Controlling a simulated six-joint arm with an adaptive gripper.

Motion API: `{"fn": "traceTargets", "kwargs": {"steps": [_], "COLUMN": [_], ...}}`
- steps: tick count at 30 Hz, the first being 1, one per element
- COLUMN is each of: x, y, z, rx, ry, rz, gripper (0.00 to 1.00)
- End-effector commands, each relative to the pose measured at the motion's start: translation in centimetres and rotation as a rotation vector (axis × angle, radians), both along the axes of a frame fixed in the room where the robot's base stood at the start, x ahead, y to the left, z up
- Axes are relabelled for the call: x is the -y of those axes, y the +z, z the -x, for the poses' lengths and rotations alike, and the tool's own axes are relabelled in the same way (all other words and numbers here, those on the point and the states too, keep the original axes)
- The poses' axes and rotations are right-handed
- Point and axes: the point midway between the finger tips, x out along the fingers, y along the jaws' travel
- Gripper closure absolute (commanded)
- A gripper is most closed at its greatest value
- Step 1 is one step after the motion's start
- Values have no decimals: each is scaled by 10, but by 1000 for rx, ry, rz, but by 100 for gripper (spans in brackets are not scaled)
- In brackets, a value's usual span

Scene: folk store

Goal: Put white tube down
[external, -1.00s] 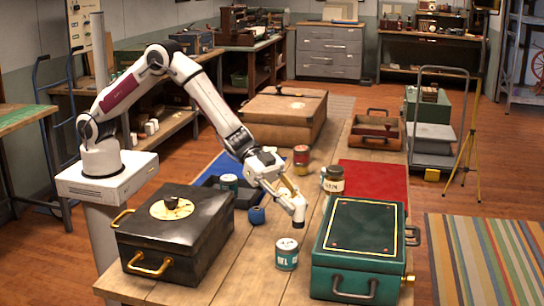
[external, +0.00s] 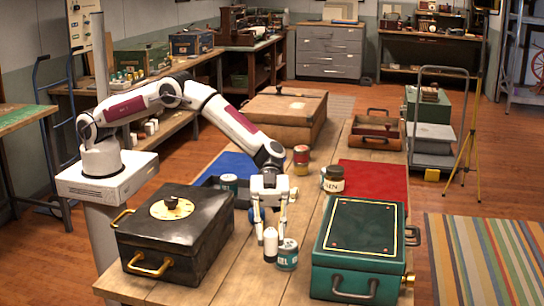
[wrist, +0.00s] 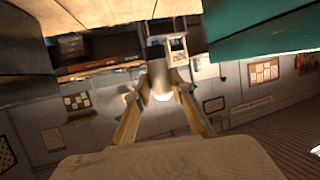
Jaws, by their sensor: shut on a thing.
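My gripper (external: 270,236) is shut on the white tube (external: 270,246) over the wooden table (external: 215,285), between the black case and the green case. The tube stands nearly upright between the fingertips. I cannot tell whether its lower end touches the tabletop. In the wrist view the tube (wrist: 160,80) shows end-on and pale between the two fingers of my gripper (wrist: 160,92).
A teal-labelled can (external: 288,257) stands close at the tube's right. The black case (external: 175,235) is to the left and the green case (external: 360,245) to the right. A dark jar (external: 333,180) and a red can (external: 301,160) stand behind. Bare tabletop lies in front.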

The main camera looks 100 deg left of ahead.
Motion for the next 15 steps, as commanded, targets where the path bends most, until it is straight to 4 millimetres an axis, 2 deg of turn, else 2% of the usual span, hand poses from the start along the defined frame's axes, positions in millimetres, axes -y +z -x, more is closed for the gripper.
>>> {"fn": "traceTargets", "kwargs": {"steps": [6,15], "x": [13,15], "y": [-9,-12], "z": [16,31], "rx": [3,3], "ry": [-144,-260], "rz": [1,0], "gripper": [89,89]}}
